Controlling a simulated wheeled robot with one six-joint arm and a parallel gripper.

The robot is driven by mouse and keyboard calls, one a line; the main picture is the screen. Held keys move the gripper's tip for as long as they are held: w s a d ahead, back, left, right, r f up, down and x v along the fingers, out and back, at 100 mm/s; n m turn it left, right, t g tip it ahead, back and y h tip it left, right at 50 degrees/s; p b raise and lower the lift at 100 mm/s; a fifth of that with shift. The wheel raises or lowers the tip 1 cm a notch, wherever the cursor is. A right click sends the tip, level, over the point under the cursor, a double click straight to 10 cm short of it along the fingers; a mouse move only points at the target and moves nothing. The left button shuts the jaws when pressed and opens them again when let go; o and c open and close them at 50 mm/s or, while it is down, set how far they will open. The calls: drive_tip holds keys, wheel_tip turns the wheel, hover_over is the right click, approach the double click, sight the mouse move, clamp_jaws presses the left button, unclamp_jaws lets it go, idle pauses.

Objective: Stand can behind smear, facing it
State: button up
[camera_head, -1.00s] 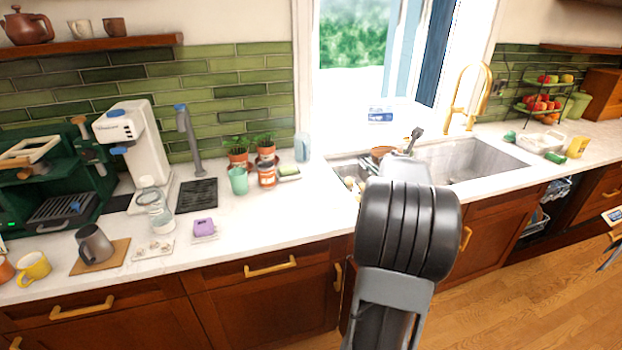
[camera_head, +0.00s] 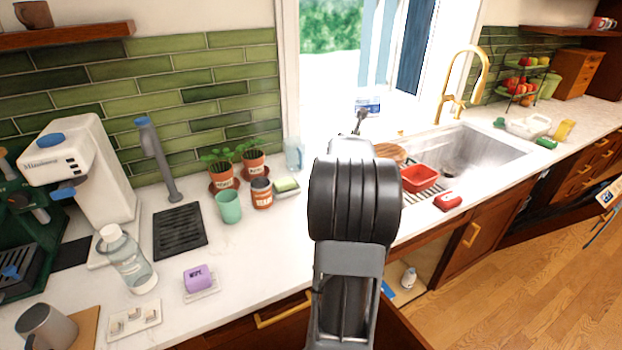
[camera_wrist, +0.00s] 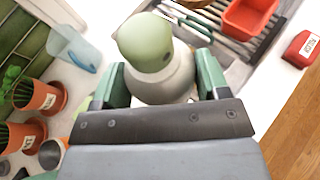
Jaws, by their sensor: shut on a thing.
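In the wrist view my gripper (camera_wrist: 160,84) is shut on a pale grey, rounded can (camera_wrist: 163,80) with a domed green cap (camera_wrist: 146,42). One green finger is on each side of its body, and the cap points away from the gripper. The can's underside is hidden. In the head view my arm hides the gripper and the held can. A brown labelled tin (camera_head: 262,193) stands on the counter beside a green cup (camera_head: 229,207).
A red tub (camera_head: 419,178) and a red block (camera_head: 448,201) are by the sink (camera_head: 470,157). Bare counter (camera_head: 245,250) lies in front of the tin.

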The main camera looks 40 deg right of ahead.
drive_tip(key=w+a+f+p, duration=0.1)
drive_tip(key=w+a+f, duration=0.2)
drive_tip(key=w+f, duration=0.8)
drive_tip(key=shift+w+a+f, duration=0.25)
drive_tip(key=shift+w+f, duration=0.1)
drive_tip(key=shift+f, duration=0.25)
drive_tip(key=shift+f, duration=0.15)
drive_tip(key=o, duration=1.1)
